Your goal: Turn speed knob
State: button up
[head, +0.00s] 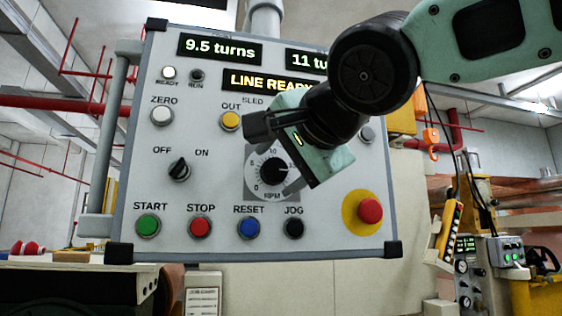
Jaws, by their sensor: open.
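The speed knob (273,171) is a small black knob on a round white dial marked in RPM, on the grey control panel. Its dial shows scale numbers at the left and top; the right part is partly covered by my gripper. My gripper (278,154) is in front of the panel, just above and right of the knob, with its jaws open. Its body and wrist hide part of the panel to the upper right of the dial. I cannot tell whether a finger touches the knob.
The panel (215,75) also carries displays reading "9.5 turns" and "LINE READY", an OFF/ON switch (179,169), a yellow button (230,121), and a red emergency button (370,210). START (148,226), STOP (200,228), RESET (248,228) and JOG (293,228) buttons sit below the dial.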

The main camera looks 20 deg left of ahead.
jog(key=c, duration=1)
